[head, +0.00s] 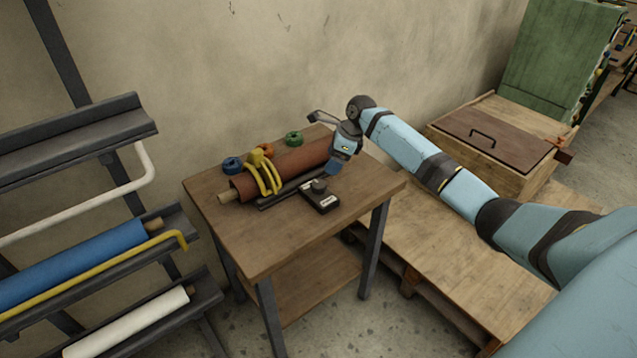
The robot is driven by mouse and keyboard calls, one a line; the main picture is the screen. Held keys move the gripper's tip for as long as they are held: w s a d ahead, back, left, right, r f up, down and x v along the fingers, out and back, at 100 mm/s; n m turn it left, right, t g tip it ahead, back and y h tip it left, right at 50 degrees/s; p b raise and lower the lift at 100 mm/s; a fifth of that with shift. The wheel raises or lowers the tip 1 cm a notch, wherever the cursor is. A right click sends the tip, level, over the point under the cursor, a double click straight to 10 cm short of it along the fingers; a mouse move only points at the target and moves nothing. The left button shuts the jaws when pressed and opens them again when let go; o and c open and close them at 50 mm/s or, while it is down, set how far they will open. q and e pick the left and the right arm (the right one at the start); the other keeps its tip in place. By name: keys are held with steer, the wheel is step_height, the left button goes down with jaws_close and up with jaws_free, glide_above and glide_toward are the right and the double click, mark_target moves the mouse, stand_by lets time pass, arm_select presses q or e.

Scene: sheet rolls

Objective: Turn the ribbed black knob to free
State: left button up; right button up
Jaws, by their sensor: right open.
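The ribbed black knob (319,185) sits on top of a small dark box (323,203) with a pale label, near the front right of the wooden table (280,245). Its pointer setting is too small to tell. My right gripper (334,168) is open and points down just above and behind the knob, slightly to its right. It looks apart from the knob. My left gripper is not in view.
A brown roll (300,164) lies across the table behind the box, with a yellow clamp (265,172) over it. Blue, orange and green rings (293,138) lie behind it. A rack with a blue roll (80,262) stands left, and a wooden chest (500,140) stands right.

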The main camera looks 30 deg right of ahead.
mark_target(319, 183)
steer(key=x, duration=1)
steer(key=shift+b, duration=0.35)
steer(key=shift+c, duration=0.2)
